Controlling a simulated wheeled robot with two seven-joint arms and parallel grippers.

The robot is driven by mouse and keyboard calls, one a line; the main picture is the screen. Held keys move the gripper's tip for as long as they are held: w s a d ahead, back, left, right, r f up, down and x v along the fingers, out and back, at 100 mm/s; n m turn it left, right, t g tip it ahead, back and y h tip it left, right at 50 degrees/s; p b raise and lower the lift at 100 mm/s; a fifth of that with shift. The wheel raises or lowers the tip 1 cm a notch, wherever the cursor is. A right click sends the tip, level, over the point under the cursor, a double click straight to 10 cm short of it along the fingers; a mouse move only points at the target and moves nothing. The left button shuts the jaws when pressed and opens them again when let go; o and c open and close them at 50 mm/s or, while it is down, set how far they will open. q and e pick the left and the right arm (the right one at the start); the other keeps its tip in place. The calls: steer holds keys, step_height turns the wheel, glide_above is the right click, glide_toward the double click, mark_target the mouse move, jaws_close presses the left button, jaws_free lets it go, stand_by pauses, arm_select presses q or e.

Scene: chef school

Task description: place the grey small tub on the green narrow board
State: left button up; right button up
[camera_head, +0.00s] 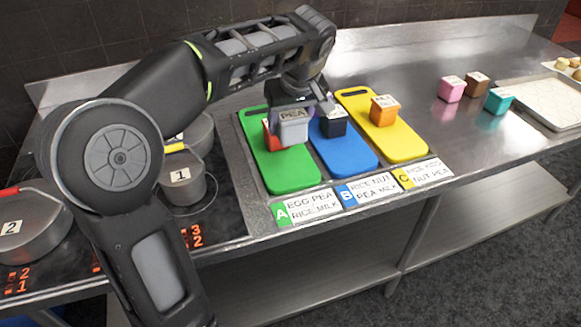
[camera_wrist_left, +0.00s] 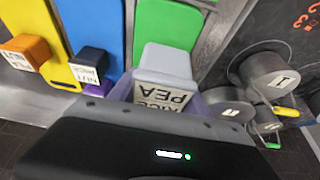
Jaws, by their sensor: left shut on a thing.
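The grey small tub (camera_head: 292,132), labelled PEA, is in my left gripper (camera_head: 300,108), which is shut on it. In the head view the tub appears over the middle of the green narrow board (camera_head: 290,178); I cannot tell whether it touches the board. A red tub (camera_head: 268,138) is on the green board, left of the grey tub and partly hidden behind it. In the left wrist view the grey tub (camera_wrist_left: 166,62) is close in front of the gripper, with the green board (camera_wrist_left: 165,25) beyond it. My right gripper is not in view.
A blue board (camera_head: 345,158) with a black tub (camera_head: 333,125) lies right of the green one. Beyond it is a yellow board (camera_head: 405,145) with an orange tub (camera_head: 384,112). Pots (camera_head: 180,178) stand at left. Pink (camera_head: 452,90), brown and teal tubs stand at right. The green board's front is bare.

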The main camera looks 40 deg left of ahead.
mark_target(296, 131)
arm_select(q)
steer(key=shift+w+a+f, duration=0.1)
steer(key=shift+f, duration=3.05)
steer(key=shift+f, duration=0.1)
steer(key=shift+f, duration=1.8)
steer(key=shift+f, duration=0.15)
steer(key=o, duration=1.6)
steer(key=shift+r, duration=0.25)
steer(key=v, duration=1.2)
